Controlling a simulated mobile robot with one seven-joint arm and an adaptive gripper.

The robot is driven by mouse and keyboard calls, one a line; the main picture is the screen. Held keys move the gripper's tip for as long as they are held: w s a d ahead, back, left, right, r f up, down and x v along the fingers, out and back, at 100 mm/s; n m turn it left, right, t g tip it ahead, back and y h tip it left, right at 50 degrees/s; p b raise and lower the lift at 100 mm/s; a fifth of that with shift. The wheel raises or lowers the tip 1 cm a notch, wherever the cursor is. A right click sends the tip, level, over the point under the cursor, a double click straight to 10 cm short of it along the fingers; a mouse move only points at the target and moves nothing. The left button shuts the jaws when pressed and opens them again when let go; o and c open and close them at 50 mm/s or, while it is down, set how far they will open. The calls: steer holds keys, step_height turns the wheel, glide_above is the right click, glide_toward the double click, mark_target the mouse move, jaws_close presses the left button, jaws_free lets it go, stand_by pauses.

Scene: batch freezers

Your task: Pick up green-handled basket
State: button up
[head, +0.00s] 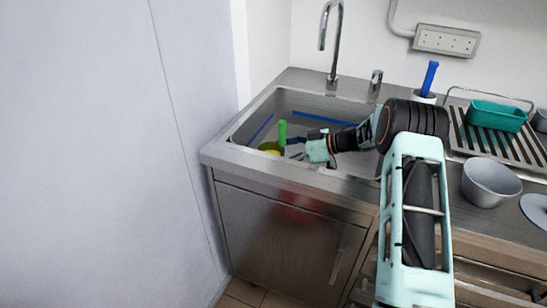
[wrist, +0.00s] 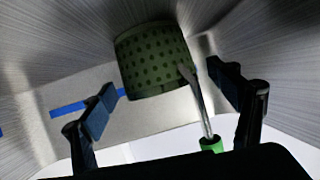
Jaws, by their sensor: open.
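The green-handled basket stands in the sink; in the head view its green handle (head: 282,133) rises upright above a small yellow rim (head: 270,147). In the wrist view the basket body (wrist: 157,62) is dark olive and perforated, with a metal stem and green grip (wrist: 211,144) toward the bottom. My gripper (head: 293,147) is low in the sink, just right of the handle. In the wrist view my gripper (wrist: 162,90) is open, with fingers either side of the basket and stem. I cannot tell whether either finger touches. The basket's underside is hidden.
The steel sink (head: 222,147) has walls close around my gripper, with blue strips (head: 322,118) inside. A faucet (head: 333,45) stands behind. Right of it are a blue-handled tool (head: 429,78), a teal tub (head: 497,115) on a rack and a grey bowl (head: 490,186).

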steer(key=c, duration=1.4)
step_height(320, 180, up, 10)
steer(key=shift+r+p, duration=0.1)
steer(key=shift+p, duration=0.7)
